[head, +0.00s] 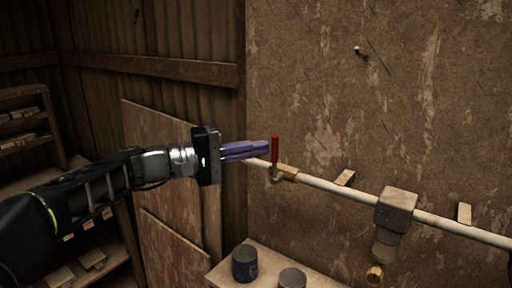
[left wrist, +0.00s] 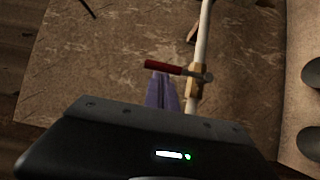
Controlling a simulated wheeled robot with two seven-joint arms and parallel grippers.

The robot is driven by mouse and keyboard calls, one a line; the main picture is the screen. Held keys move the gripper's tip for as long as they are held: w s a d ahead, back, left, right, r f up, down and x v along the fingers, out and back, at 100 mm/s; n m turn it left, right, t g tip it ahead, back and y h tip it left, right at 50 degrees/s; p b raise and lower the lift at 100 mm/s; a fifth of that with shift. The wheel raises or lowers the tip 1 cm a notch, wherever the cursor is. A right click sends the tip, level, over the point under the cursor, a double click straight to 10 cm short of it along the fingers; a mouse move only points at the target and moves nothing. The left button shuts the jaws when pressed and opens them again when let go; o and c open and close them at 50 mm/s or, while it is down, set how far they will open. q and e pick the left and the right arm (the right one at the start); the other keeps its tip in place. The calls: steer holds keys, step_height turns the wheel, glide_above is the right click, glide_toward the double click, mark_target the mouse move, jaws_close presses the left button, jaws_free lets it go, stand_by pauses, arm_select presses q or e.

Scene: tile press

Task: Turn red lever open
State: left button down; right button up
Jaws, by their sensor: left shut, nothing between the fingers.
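The red lever (head: 275,150) stands upright on a brass valve (head: 287,172) in the white pipe along the wall. In the left wrist view the red lever (left wrist: 165,67) lies crosswise to the pipe, just beyond my fingertips. My left gripper (head: 267,146) has purple fingers closed together with nothing between them. Its tips are right beside the lever, on its left side in the head view. I cannot tell whether they touch it. The left gripper also shows in the left wrist view (left wrist: 161,76). My right gripper is in neither view.
The white pipe (head: 340,190) runs right to a grey box fitting (head: 396,208) with a brass outlet below. Two dark cans (head: 245,263) (head: 292,278) stand on a ledge below. Wooden shelves (head: 28,125) are at left. The wall above the pipe is mostly clear.

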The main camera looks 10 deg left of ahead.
arm_select(q)
steer(key=shift+s+d+r+m+y, duration=0.2)
steer(key=shift+d+m+y, duration=0.1)
steer(key=shift+d+m, duration=0.2)
stand_by(0.4)
steer(key=shift+s+d+r+m+g+y+b, duration=0.15)
steer(key=shift+s+d+m+g+y+b, duration=0.15)
steer(key=shift+d+m+g+y+b, duration=0.25)
steer(key=s+d+f+m+y+b, duration=0.2)
steer(key=s+d+f+m+y, duration=0.1)
steer(key=d+f+m+y, duration=0.2)
steer(key=shift+s+d+f+m+y+b, duration=0.3)
steer(key=shift+d+m+y, duration=0.5)
steer(key=shift+d, duration=0.9)
steer(key=shift+w, duration=0.15)
